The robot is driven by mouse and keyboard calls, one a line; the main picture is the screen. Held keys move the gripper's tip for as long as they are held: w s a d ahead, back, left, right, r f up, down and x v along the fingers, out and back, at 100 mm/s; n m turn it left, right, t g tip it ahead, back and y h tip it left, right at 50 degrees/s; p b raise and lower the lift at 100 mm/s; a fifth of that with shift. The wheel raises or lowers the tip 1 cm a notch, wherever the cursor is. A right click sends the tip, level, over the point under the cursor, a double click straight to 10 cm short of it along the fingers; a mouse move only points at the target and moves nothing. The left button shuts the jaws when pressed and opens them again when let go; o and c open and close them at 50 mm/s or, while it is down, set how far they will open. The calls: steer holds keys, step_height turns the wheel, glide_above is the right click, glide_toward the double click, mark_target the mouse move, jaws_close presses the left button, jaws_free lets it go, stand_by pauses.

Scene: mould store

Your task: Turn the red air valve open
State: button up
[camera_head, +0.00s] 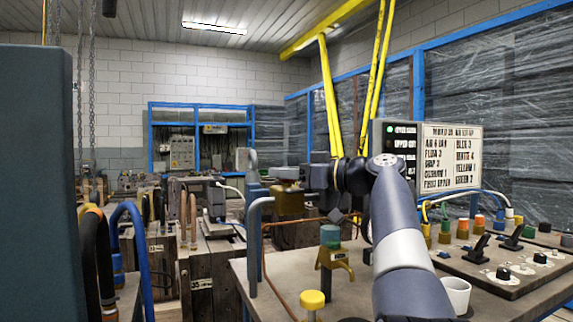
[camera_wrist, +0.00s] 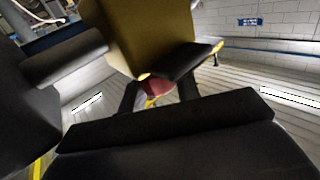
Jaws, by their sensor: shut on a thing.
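In the wrist view, a red piece (camera_wrist: 156,87), which looks like the red air valve's handle, shows between the dark fingers of my gripper (camera_wrist: 158,92). The fingers are shut on it. A large brass-yellow block (camera_wrist: 150,35) sits right behind it and fills the upper middle. In the head view, my arm reaches to the middle of the picture, and my gripper (camera_head: 312,178) is beside a brass-coloured block (camera_head: 289,204). No red handle can be made out there, and which way the handle is turned cannot be told.
A bench with a control panel (camera_head: 500,272) of switches and knobs is at the right, with a white cup (camera_head: 456,297) near it. A lettered sign board (camera_head: 450,155) stands behind. Wooden crates are at left.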

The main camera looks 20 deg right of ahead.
steer(key=shift+n+g+y+p, duration=0.5)
steer(key=shift+n+g+y, duration=0.1)
steer(key=shift+y, duration=0.1)
steer(key=o, duration=0.9)
steer(key=shift+o, duration=0.2)
steer(key=p+v, duration=0.1)
steer(key=v, duration=1)
steer(key=shift+p, duration=0.35)
steer(key=shift+w+a, duration=0.1)
steer(key=shift+a, duration=0.05)
steer(key=b+x, duration=0.2)
steer(key=x, duration=0.8)
steer(key=shift+w+a, duration=0.25)
steer(key=shift+d, duration=0.1)
